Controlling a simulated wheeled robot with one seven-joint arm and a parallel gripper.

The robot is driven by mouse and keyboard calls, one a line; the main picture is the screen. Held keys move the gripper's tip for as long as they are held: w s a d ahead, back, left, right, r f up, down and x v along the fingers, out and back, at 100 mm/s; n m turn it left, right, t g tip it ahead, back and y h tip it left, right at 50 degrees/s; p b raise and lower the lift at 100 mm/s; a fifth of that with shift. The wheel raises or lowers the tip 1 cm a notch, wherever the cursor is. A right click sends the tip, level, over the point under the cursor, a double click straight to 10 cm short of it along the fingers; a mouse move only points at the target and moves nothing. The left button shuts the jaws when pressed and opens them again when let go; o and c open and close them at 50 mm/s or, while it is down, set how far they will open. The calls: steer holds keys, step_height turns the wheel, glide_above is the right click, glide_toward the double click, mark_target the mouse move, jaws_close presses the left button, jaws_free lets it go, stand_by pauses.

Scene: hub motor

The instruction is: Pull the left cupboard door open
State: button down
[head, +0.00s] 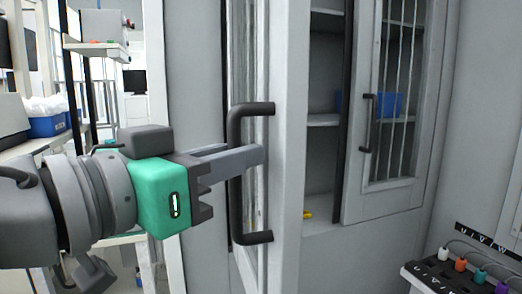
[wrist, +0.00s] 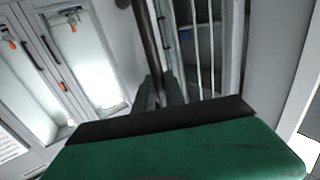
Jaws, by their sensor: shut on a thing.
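The left cupboard door (head: 288,130) stands partly open, swung out toward me, with its glazed, barred panel seen edge-on. Its dark vertical bar handle (head: 238,205) is in the middle of the head view. My gripper (head: 250,157) comes from the left and is shut on the handle at about mid-height. The handle also shows in the wrist view (wrist: 150,40), running up from between the fingers (wrist: 158,92). The fingertips are partly hidden by the handle and door edge. The right cupboard door (head: 400,110) looks shut, with its own dark handle (head: 367,123).
Inside the cupboard, shelves (head: 322,120) show beside the open door. A blue bin (head: 390,104) shows through the right door's bars. A yellow item (head: 308,215) lies at the bottom. A rack with coloured caps (head: 460,265) stands at lower right. Shelving and a blue box (head: 47,126) are at left.

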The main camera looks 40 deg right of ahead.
steer(key=shift+w+a, duration=0.3)
steer(key=shift+a, duration=0.2)
steer(key=c, duration=1.4)
jaws_free()
steer(key=shift+d, duration=0.1)
steer(key=p+v, duration=0.1)
steer(key=v, duration=0.7)
steer(key=shift+p, duration=0.35)
steer(key=shift+d, duration=0.1)
